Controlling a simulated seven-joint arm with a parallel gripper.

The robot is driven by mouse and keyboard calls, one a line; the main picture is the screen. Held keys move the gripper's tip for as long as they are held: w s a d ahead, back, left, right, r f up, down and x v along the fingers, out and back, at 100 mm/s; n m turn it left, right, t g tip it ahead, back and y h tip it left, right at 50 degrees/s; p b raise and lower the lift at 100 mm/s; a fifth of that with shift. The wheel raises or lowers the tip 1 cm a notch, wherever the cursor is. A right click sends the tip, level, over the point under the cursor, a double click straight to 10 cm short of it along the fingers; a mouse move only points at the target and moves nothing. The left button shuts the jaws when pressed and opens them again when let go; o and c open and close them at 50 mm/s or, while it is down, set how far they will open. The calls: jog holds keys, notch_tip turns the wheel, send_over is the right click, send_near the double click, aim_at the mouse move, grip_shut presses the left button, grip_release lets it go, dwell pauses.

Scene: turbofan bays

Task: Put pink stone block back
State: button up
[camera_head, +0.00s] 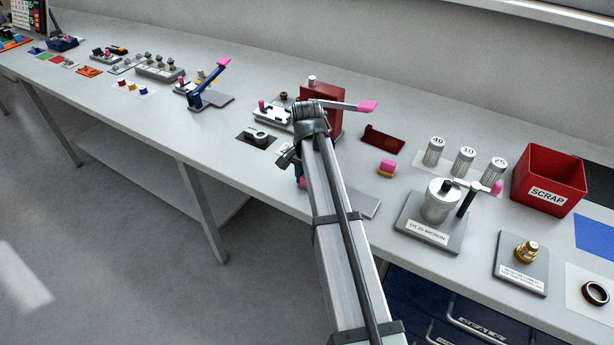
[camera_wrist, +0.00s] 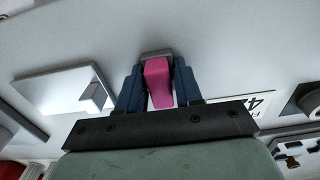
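In the wrist view, the dark blue fingers of my gripper (camera_wrist: 159,82) stand on both sides of a pink piece (camera_wrist: 158,82) with a grey end. I cannot tell whether they press on it, or whether it is loose or part of a fixture. In the head view, my arm hides most of the gripper area.
A red box (camera_head: 322,105) stands behind my arm, near a lever with a pink tip (camera_head: 368,105). Numbered grey cylinders (camera_head: 465,161), a silver pot on a labelled plate (camera_head: 440,202) and a red scrap bin (camera_head: 549,180) stand to the right. The bench's front edge runs below my arm.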

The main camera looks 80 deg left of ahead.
jog(key=o, duration=0.4)
jog(key=shift+r, duration=0.1)
notch_tip(320, 180, up, 12)
dwell(0.6)
dwell(0.5)
